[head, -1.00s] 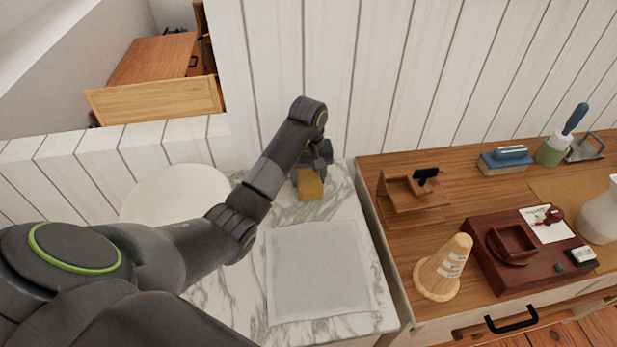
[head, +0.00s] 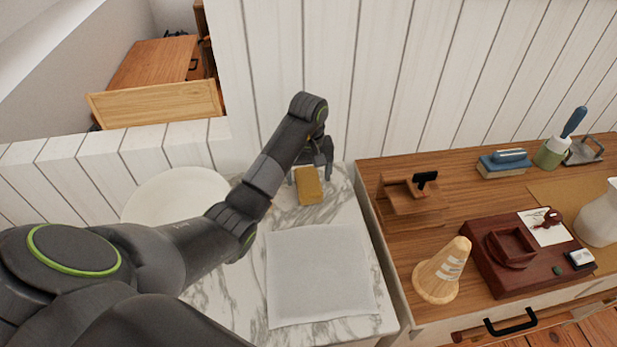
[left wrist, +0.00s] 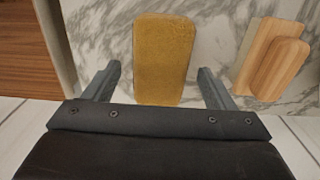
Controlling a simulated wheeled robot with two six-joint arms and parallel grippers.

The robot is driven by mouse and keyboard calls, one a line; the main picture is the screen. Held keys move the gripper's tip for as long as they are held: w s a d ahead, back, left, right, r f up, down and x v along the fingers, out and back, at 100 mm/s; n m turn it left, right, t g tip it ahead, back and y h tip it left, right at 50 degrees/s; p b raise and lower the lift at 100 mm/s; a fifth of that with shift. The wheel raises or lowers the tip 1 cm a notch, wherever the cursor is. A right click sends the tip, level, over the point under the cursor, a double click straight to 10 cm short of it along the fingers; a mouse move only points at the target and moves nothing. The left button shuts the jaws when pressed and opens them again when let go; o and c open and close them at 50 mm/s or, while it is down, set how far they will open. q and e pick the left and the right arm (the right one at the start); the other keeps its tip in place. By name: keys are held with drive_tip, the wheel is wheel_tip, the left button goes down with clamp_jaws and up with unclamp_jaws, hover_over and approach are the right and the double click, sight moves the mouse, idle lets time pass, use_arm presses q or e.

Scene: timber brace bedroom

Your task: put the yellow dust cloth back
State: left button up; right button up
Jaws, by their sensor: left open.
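The yellow dust cloth (head: 308,186) is a folded yellow block shape at the back of the marble top, near the white plank wall. In the left wrist view the cloth (left wrist: 163,58) lies between and ahead of my open left fingers (left wrist: 160,84), apart from both of them. My left gripper (head: 315,168) is just behind and above the cloth in the head view, and partly hidden by its own wrist. My right gripper is not in view.
A grey-white mat (head: 318,275) lies on the marble top (head: 245,312), with a round white plate (head: 170,195) to the left. A wooden piece (left wrist: 272,62) lies beside the cloth. The wooden desk (head: 400,260) at right holds a cone (head: 441,272), a dark red tray (head: 490,278) and a brush (head: 503,162).

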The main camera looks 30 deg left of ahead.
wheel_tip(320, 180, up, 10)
drive_tip(key=p, duration=0.9)
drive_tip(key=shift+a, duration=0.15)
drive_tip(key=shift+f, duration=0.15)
